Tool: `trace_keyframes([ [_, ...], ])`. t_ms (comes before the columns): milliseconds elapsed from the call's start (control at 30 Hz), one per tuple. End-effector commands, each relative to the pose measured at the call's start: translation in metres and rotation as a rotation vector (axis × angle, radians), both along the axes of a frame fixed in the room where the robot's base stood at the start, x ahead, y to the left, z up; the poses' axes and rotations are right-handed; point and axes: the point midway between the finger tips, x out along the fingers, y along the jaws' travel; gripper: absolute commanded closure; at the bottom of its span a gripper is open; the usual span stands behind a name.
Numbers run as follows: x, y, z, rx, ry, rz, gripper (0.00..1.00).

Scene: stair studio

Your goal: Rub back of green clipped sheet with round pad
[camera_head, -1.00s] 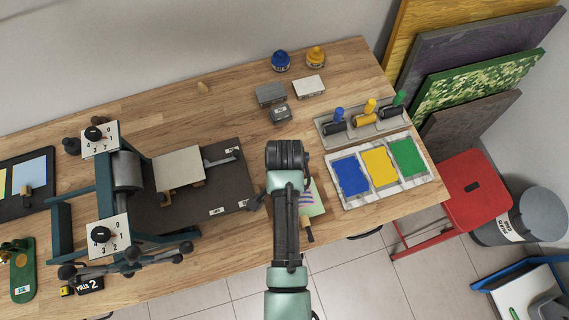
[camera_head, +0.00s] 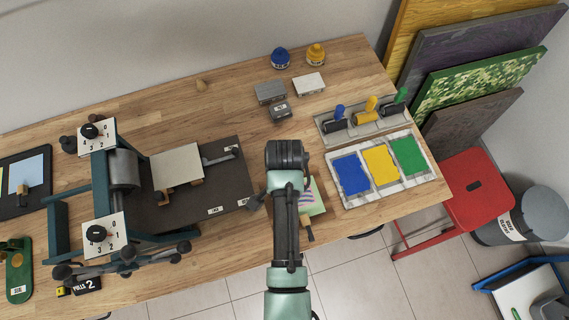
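A pale green sheet (camera_head: 316,197) with blue and pink stripes lies near the table's front edge, just right of my arm. My arm covers its left part. A dark and brown piece (camera_head: 307,229), perhaps its clip, shows at the front edge of the sheet. My gripper is mostly hidden beneath my wrist; only a small dark part (camera_head: 255,202) shows left of the arm. I cannot tell whether it is open, shut or holding anything. I cannot make out a round pad; it may be hidden under the arm.
The press (camera_head: 122,170) with its dark bed stands left of my arm. A tray (camera_head: 336,205) of blue, yellow and green ink lies to the right, with rollers on a rack (camera_head: 325,127) behind. Small blocks (camera_head: 270,92) lie farther back. The back-left tabletop is fairly clear.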

Motion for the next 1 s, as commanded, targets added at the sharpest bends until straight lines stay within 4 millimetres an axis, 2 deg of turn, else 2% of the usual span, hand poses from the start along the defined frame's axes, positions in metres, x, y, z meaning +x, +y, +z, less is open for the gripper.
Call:
trace_keyframes([
  [767,0.0002,-0.0002,-0.0068,0.0,0.0,0.0,1.0],
  [1000,0.0025,-0.0076,-0.0075,-0.001,0.0,0.0,1.0],
])
